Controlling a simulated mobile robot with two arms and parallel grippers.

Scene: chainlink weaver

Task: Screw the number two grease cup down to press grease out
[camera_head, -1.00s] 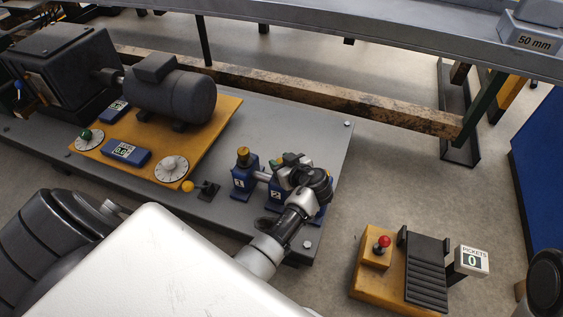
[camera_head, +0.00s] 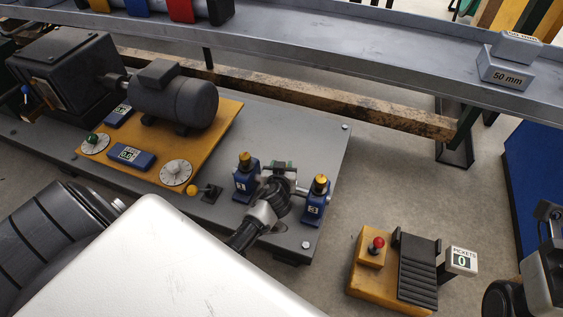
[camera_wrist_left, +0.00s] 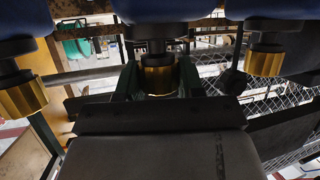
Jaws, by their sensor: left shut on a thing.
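Three blue bearing blocks stand in a row on the grey bench. Block 1 (camera_head: 247,181) and block 3 (camera_head: 315,205) show their brass cups, cup one (camera_head: 245,160) and cup three (camera_head: 320,184). My left gripper (camera_head: 282,168) is over the block between them and hides the number two cup in the head view. In the left wrist view, the number two cup (camera_wrist_left: 158,75) sits between the dark green fingers, which are shut on it. The other two brass cups hang at either side there. My right gripper (camera_head: 548,212) is at the right edge, its opening unclear.
A motor (camera_head: 175,97) and dials sit on a yellow plate (camera_head: 208,135) to the left. A small lever (camera_head: 207,193) stands left of block 1. A pedal box with a red knob (camera_head: 376,243) is on the floor at right. A long grey rail (camera_head: 330,50) runs behind.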

